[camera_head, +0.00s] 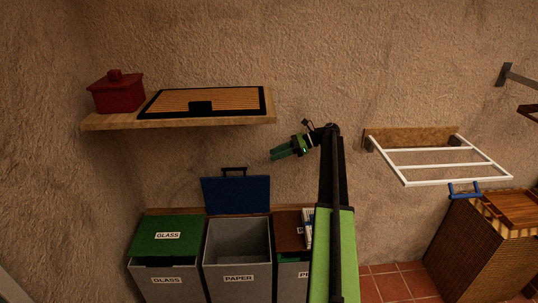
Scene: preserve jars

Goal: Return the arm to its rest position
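My arm reaches up from the bottom of the view, past the bins, in front of the wall. My gripper (281,153) is at its end, pointing left, with dark green fingers. It is in the air below the right end of the wooden shelf and above the blue lid. I see nothing held in it, but the fingers are too small to tell whether they are apart.
The wooden shelf (200,122) holds a red lidded box (117,95) and a black-framed slatted tray (205,101). Right: white rack (440,167), wicker basket (480,245).

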